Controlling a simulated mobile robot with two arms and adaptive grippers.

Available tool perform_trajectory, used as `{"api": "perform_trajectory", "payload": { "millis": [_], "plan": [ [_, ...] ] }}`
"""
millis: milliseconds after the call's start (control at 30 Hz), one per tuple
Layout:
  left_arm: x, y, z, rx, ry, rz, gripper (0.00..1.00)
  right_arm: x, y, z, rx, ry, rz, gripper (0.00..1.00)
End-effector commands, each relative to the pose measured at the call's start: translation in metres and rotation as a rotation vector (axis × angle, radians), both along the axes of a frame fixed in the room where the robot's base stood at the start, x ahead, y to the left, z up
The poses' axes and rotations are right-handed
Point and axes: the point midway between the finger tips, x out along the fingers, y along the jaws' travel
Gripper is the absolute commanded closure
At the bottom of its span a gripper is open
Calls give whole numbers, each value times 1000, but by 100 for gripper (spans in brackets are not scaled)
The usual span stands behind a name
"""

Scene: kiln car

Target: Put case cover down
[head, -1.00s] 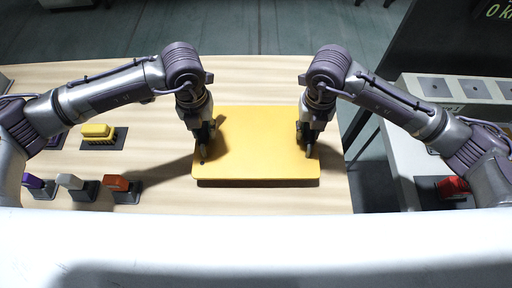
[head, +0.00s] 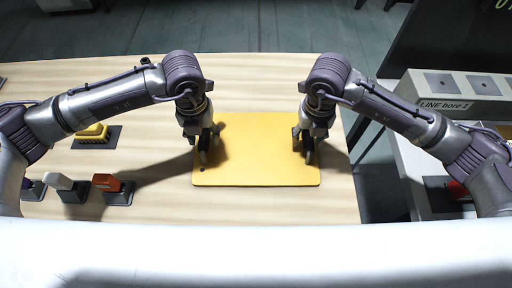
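The case cover (head: 256,160) is a flat yellow rectangular panel. It lies level on the wooden table, with a small dark spot near its front left corner. My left gripper (head: 210,145) points down over the cover's left edge, its fingers apart. My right gripper (head: 302,145) points down over the right edge, its fingers also apart. Nothing shows between the fingers of either one. Whether any fingertip still touches the cover is hard to tell.
Left on the table (head: 150,205) are a yellow brush-like block (head: 92,132) and several small blocks on dark stands, among them an orange one (head: 105,181). A grey box labelled "LINE bore 1" (head: 450,95) stands at right beyond a gap. Table space left of the cover is clear.

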Motion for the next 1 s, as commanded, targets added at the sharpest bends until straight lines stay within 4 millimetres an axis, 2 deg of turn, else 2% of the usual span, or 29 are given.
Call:
{"api": "perform_trajectory", "payload": {
  "millis": [267,367,467,800,1000],
  "plan": [
    [0,0,1,-1,0,0,46,0,0,0,1,0,0,47],
    [1,-1,8,-2,-3,0,46,0,0,0,1,0,0,47],
    [1,0,22,-2,-4,0,46,0,0,0,1,0,1,47],
    [1,0,93,-2,-4,-1,46,0,0,0,1,0,1,47],
    [0,0,116,0,-1,0,46,0,0,0,1,0,1,47]
  ]
}}
